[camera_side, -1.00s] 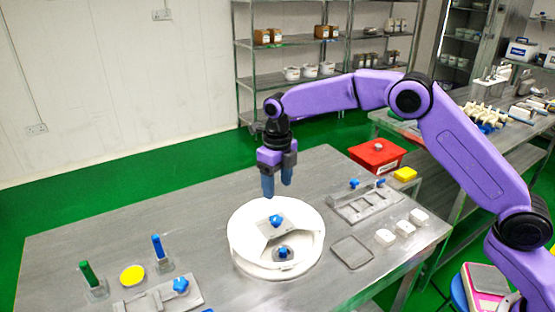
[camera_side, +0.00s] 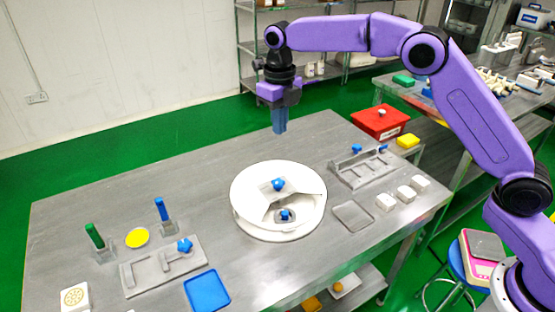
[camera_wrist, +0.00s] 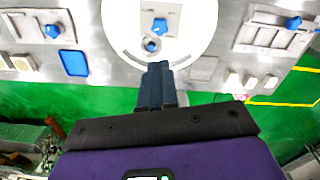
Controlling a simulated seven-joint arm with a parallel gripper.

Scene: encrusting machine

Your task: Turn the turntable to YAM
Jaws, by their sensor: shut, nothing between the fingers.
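The turntable is a white round drum (camera_side: 250,215) in the middle of the steel table, with a cut-out in its top. A grey plate with a blue star knob (camera_side: 279,184) sits on top, and a second blue knob (camera_side: 285,215) shows inside the cut-out. In the wrist view the white turntable (camera_wrist: 118,30) lies just beyond the fingertips. My gripper (camera_side: 280,130) points down, its blue fingers together and empty, above and behind the drum, apart from it. It also shows in the wrist view (camera_wrist: 158,68). No YAM label is readable.
A grey slotted fixture with a blue knob (camera_side: 135,279), a blue tray (camera_side: 207,291) and a yellow disc (camera_side: 137,237) are at left. Another fixture (camera_side: 362,170), white blocks (camera_side: 404,193) and a red box (camera_side: 381,122) are at right. The table behind the drum is clear.

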